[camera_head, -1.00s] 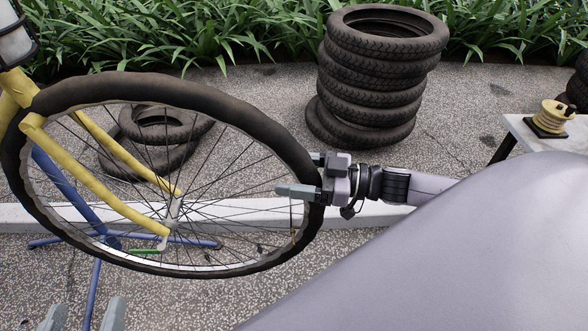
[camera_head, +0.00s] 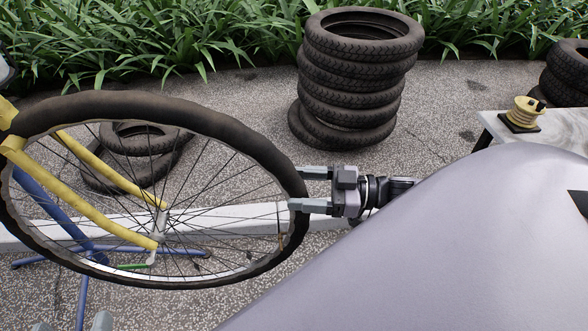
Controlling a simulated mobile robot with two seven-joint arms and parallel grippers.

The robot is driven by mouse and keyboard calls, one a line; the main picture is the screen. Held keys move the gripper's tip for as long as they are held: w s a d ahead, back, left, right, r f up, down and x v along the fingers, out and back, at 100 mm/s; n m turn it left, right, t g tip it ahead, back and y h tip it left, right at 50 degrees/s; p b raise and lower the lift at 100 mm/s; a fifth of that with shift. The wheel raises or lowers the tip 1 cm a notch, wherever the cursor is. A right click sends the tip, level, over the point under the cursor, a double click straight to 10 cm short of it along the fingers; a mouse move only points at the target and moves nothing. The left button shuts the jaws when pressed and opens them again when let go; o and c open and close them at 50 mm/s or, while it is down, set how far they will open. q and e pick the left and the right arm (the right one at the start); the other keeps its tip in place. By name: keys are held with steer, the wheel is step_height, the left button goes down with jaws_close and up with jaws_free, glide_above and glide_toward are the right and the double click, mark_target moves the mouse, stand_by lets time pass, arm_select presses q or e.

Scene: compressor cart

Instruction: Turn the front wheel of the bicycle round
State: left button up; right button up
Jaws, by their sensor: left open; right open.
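The bicycle's front wheel (camera_head: 225,127), a dark tyre with thin spokes, fills the left of the head view. It is held by the yellow fork (camera_head: 90,207), and its hub (camera_head: 160,228) is near the fork ends. My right gripper (camera_head: 298,189) is open at the wheel's right edge. Its lower finger overlaps the tyre in the picture, and its upper fingertip is at the tyre's outer edge. I cannot tell whether either touches. Only the fingertips of my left gripper (camera_head: 72,325) show at the bottom left, apart and empty.
A blue stand (camera_head: 55,209) is under the bicycle. Loose tyres (camera_head: 165,172) lie behind the wheel. A tall tyre stack (camera_head: 355,85) stands behind my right gripper. A table (camera_head: 555,125) with a yellow spool (camera_head: 524,111) is at the right. Plants line the back.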

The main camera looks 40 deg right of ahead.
arm_select(q)
steer(key=shift+r+p, duration=0.4)
steer(key=shift+r, duration=0.05)
arm_select(e)
steer(key=shift+f+v, duration=0.2)
steer(key=shift+v, duration=0.5)
steer(key=shift+f+v, duration=0.15)
steer(key=shift+v, duration=0.55)
arm_select(q)
steer(key=shift+r, duration=0.25)
